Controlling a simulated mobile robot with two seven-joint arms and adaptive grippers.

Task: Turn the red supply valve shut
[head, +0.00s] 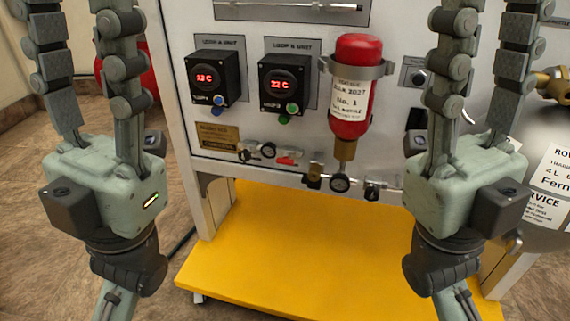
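A small red handle (288,160) sits on the pipe run low on the white panel, between two round gauges. It looks like the red supply valve, and it lies roughly level along the pipe. My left gripper (84,20) is at the left, its fingers pointing up and apart, with tips cut off by the top edge. My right gripper (488,20) is at the right in the same pose, fingers apart and tips out of view. Both are empty as far as they show. Neither touches the handle.
A red bottle (350,95) is clamped upright above the pipe run. Two black display units (285,82) sit left of it. A yellow platform (300,250) juts out below the panel. A brass fitting (555,85) shows at the far right. The space before the handle is clear.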

